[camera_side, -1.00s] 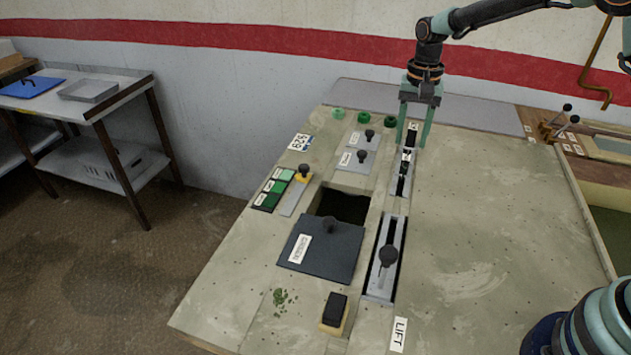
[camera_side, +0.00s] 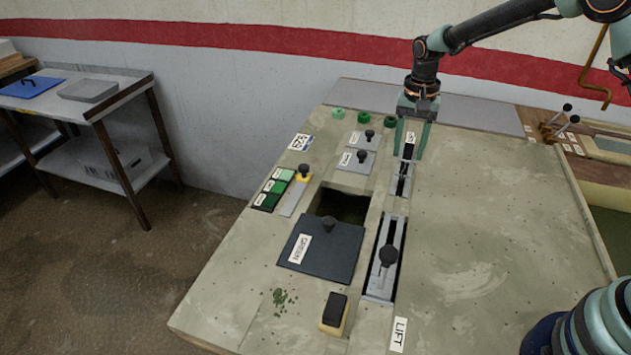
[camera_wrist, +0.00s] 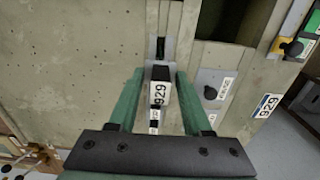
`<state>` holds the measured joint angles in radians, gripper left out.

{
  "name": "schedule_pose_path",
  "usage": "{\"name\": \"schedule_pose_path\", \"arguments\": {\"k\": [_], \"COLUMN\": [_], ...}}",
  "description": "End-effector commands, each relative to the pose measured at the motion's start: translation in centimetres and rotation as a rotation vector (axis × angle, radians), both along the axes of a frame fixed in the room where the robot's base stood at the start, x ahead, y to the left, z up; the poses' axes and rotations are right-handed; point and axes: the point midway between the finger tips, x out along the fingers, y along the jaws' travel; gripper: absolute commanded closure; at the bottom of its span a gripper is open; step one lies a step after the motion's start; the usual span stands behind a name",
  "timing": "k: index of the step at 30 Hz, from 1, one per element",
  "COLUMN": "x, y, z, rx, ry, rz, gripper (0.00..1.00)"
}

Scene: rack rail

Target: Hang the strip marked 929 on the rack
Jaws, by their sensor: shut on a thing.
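My gripper (camera_side: 408,152) is low over the narrow slotted track on the bench. In the wrist view its two green fingers (camera_wrist: 160,74) stand on either side of a dark-topped piece with a white label reading 929 (camera_wrist: 159,94), and it is shut on this piece. A second small white label (camera_wrist: 154,116) shows below it in the wrist view. A flat sign marked 929 (camera_side: 300,142) lies on the bench at the left; it also shows in the wrist view (camera_wrist: 267,105). The held piece's lower end is hidden. I cannot tell which part is the rack.
A dark lidded plate (camera_side: 320,250) with a knob lies beside an open hole (camera_side: 343,205). A second slot with a lever (camera_side: 388,258) is in front, near the LIFT label (camera_side: 399,334). Small knobbed plates (camera_side: 355,160) are left of my gripper. The bench's right side is clear.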

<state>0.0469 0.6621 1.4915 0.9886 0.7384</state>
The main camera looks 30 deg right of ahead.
Motion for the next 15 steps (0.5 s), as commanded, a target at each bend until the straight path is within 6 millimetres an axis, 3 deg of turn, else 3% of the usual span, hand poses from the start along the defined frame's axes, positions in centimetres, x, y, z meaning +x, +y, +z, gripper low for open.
{"name": "schedule_pose_path", "arguments": {"k": [15], "x": [0.0], "y": [0.0], "z": [-3.3], "rx": [0.000], "ry": [0.001], "rz": [0.000], "gripper": [0.91]}}
